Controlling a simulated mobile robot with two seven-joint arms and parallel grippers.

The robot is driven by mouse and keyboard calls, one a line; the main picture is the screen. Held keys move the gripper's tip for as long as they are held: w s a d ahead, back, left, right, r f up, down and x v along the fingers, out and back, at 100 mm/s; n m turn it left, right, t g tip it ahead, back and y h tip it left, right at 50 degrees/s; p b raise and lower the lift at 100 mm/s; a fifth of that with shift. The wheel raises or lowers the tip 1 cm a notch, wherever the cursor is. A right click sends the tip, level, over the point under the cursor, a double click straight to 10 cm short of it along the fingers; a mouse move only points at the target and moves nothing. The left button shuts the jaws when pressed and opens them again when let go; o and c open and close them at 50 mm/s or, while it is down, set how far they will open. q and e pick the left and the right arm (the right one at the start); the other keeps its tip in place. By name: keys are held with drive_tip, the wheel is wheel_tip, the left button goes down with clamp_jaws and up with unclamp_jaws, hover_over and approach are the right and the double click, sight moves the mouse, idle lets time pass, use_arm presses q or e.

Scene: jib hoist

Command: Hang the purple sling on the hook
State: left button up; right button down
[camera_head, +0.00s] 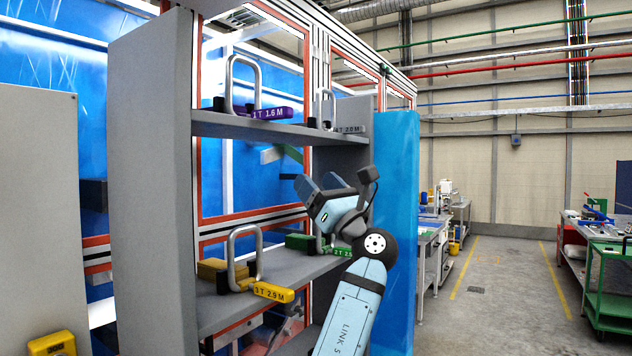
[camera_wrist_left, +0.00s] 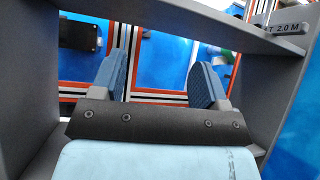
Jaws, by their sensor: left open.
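The purple sling (camera_head: 268,114), with a tag reading 1T 1.6 M and an upright silver loop, sits on the left part of the upper shelf in the head view. My left gripper (camera_head: 318,184) is open and empty, between the upper and lower shelves, below and to the right of the purple sling. In the left wrist view its two blue fingers are spread (camera_wrist_left: 158,75) with nothing between them. The purple sling cannot be made out in the left wrist view. No hook can be made out in either view. My right gripper is not in view.
A grey sling (camera_head: 348,129) sits right on the upper shelf (camera_head: 215,124). A yellow sling (camera_head: 272,292) and a green sling (camera_head: 300,242) sit on the lower shelf (camera_head: 215,315). Grey side panel (camera_head: 150,190) and blue panel (camera_head: 398,200) flank the shelves. Open floor lies right.

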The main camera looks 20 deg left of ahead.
sight(277, 119)
use_arm(q)
drive_tip(key=a+r+g+p, duration=0.1)
drive_tip(key=a+r, duration=0.1)
drive_tip(key=r, duration=0.2)
drive_tip(key=a+r+n+g+y+p, duration=0.1)
drive_tip(key=a+r+g+p, duration=0.1)
drive_tip(key=r, duration=0.3)
drive_tip(key=s+a+r+g+p, duration=0.1)
drive_tip(key=a+r+p, duration=0.1)
drive_tip(key=a+r, duration=0.2)
drive_tip(key=shift+a+r+n+y, duration=0.2)
drive_tip(key=shift+r+n+y, duration=0.1)
drive_tip(key=shift+n, duration=0.1)
drive_tip(key=shift+a+r+p, duration=0.25)
drive_tip(key=shift+a+p, duration=0.1)
drive_tip(key=shift+a, duration=0.1)
clamp_jaws()
drive_tip(key=shift+w+r+p, duration=0.1)
drive_tip(key=shift+r+p, duration=0.5)
drive_tip(key=shift+r, duration=0.15)
drive_tip(key=shift+r+p, duration=1.35)
drive_tip(key=shift+r, duration=0.45)
